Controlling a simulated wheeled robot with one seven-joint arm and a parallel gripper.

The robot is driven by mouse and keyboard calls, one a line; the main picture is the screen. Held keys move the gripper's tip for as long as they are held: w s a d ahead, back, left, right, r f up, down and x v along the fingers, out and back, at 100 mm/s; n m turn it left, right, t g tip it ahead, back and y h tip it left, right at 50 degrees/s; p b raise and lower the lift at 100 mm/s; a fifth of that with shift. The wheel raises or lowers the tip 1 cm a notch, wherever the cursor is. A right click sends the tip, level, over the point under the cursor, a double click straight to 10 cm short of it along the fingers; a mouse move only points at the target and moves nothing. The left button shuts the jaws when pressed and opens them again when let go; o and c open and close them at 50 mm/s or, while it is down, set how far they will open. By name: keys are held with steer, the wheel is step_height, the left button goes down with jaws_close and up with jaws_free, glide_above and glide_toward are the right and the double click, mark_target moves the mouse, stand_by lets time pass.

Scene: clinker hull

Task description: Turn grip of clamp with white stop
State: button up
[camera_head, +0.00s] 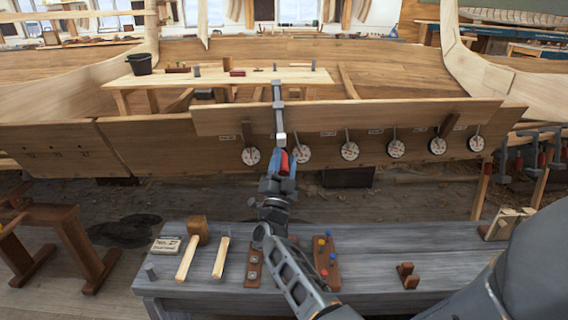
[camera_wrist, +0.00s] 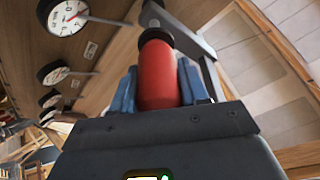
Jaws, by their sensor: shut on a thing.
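A grey bar clamp (camera_head: 278,105) hangs over the upper edge of the hull plank, with a pale block that looks like the white stop (camera_head: 281,139) on its lower part. Its red grip (camera_head: 284,161) is just below. My gripper (camera_head: 279,163) is at this grip, with its blue fingers on either side. In the wrist view, the red grip (camera_wrist: 158,75) stands between the blue fingers of my gripper (camera_wrist: 157,92), which are shut on it. The grip's lower end is hidden by the gripper body. The grey clamp frame (camera_wrist: 190,42) runs beside the grip.
Several round dials (camera_head: 350,150) hang along the plank on both sides of the clamp. More clamps (camera_head: 535,150) hang at the right.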

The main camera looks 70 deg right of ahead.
mark_target(281, 174)
stand_by(0.4)
steer(key=o, duration=1)
steer(key=shift+b+v, duration=0.45)
steer(key=shift+v, duration=3.5)
